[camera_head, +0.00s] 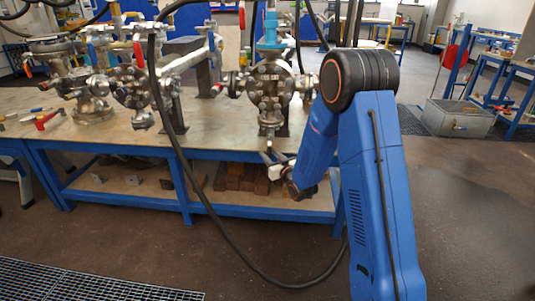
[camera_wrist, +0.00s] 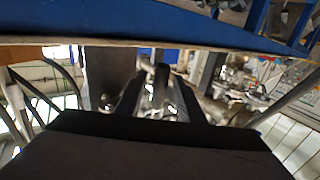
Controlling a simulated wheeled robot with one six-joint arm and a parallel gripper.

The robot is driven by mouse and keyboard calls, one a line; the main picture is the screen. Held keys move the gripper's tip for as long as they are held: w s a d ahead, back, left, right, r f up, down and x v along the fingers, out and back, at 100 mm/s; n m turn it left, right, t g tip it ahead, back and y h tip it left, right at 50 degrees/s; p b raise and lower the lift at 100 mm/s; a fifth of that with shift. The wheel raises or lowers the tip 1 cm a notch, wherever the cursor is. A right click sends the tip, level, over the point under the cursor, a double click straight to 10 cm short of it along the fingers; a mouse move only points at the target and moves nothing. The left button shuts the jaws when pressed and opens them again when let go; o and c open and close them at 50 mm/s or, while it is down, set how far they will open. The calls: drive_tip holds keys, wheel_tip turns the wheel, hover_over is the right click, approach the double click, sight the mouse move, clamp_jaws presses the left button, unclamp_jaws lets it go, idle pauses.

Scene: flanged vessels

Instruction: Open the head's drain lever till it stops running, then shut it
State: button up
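A flanged metal vessel head (camera_head: 270,88) with a ring of bolts and a blue fitting on top stands at the middle of the bench. Its lower neck (camera_head: 270,122) reaches down near the bench's front edge. My gripper (camera_head: 272,154) is just below and in front of that neck, at the bench edge. In the wrist view its two dark fingers (camera_wrist: 157,100) stand apart, with a narrow upright metal piece (camera_wrist: 161,78) showing between them. I cannot tell whether that piece is the drain lever or whether the fingers touch it. No running liquid can be made out.
The bench (camera_head: 215,138) has a blue front rail and a lower shelf with brown blocks (camera_head: 240,178). More flanged vessels (camera_head: 130,85) and red-handled tools (camera_head: 45,119) are at the left. A grey bin (camera_head: 458,118) stands at the right. The front floor is mostly clear.

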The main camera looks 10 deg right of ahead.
clamp_jaws()
